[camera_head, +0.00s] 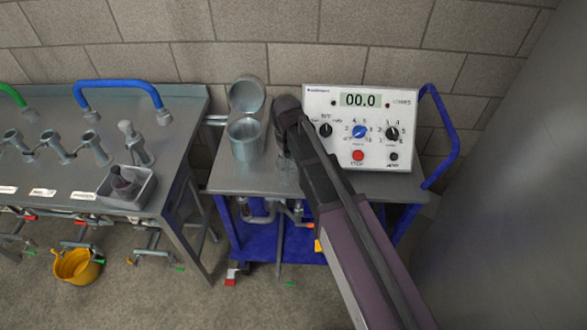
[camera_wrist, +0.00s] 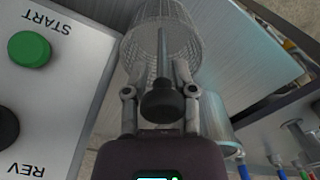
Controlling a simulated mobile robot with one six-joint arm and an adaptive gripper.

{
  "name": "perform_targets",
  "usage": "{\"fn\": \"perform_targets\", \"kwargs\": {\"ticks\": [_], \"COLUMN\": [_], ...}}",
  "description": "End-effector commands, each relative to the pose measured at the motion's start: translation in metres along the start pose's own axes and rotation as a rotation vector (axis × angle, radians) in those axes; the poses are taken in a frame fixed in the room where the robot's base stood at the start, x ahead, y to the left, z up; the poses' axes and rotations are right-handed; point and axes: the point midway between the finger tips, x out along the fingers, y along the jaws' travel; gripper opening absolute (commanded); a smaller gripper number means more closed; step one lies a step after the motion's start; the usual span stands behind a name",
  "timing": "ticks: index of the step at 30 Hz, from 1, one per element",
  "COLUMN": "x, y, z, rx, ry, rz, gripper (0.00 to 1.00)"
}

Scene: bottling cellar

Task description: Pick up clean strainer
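The strainer is a pale wire-mesh cylinder with a rod down its middle. In the wrist view the strainer (camera_wrist: 165,42) lies straight ahead of my gripper (camera_wrist: 162,68), in line with it. The two fingers lean inward on either side of its near end. A dark rounded knob (camera_wrist: 162,104) sits between them; I cannot tell whether it belongs to the strainer. Finger contact is not clear. In the head view my gripper (camera_head: 287,140) points down over the cart top, and my arm hides most of the strainer. No label shows whether it is clean.
A metal housing (camera_head: 245,140) and a round cup-like part (camera_head: 246,95) stand left of my gripper. A control box (camera_head: 362,128) reading 00.0 stands close on the right. The steel cart top (camera_head: 225,180) is clear at front left. A steel bench (camera_head: 165,107) stands further left.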

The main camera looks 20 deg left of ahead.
Motion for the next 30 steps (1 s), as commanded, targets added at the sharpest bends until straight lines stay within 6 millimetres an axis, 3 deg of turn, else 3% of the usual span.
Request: {"fn": "perform_targets", "kwargs": {"ticks": [1, 2, 19, 30], "x": [0.000, 0.000, -0.002, -0.021], "y": [0.000, 0.000, 0.001, 0.001], "z": [0.000, 0.000, 0.000, 0.000], "rx": [0.000, 0.000, 0.001, 0.001], "ry": [0.000, 0.000, 0.000, 0.000], "rz": [0.000, 0.001, 0.002, 0.001], "gripper": [0.06, 0.00, 0.00, 0.00]}}
